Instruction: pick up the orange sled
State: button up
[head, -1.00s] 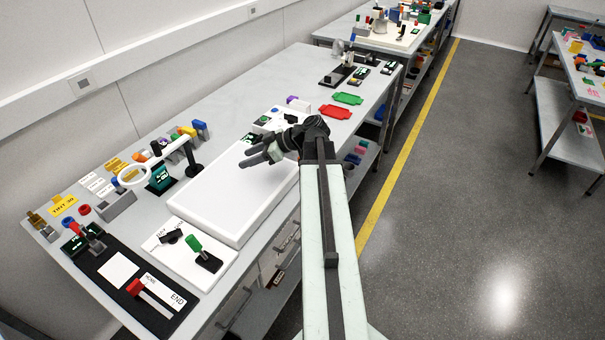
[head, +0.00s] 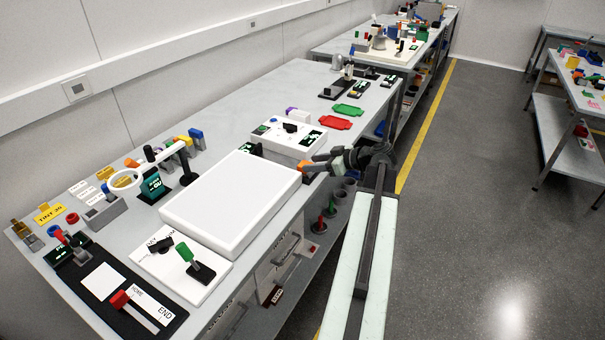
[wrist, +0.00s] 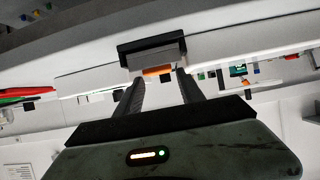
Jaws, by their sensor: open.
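A small orange piece, which looks like the orange sled (wrist: 157,71), shows in the wrist view just beyond and between my fingertips. It sits against a grey block with a black bracket (wrist: 152,48). Only a thin strip of its orange face shows. My gripper (wrist: 157,78) is open, one finger to each side of the orange piece, with no clear contact. In the head view my gripper (head: 312,164) is beside the right edge of the white light panel, with a bit of orange at its tips. My arm hides what lies behind.
The white light panel (head: 232,200) lies on the grey bench (head: 290,100). A lower shelf holds several items.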

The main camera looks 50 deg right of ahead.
jog(key=x, duration=0.1)
jog(key=b+x, duration=0.1)
jog(key=x, duration=0.1)
jog(key=shift+f, duration=0.5)
jog(key=shift+w, duration=0.35)
jog(key=shift+r, duration=0.1)
grip_shut()
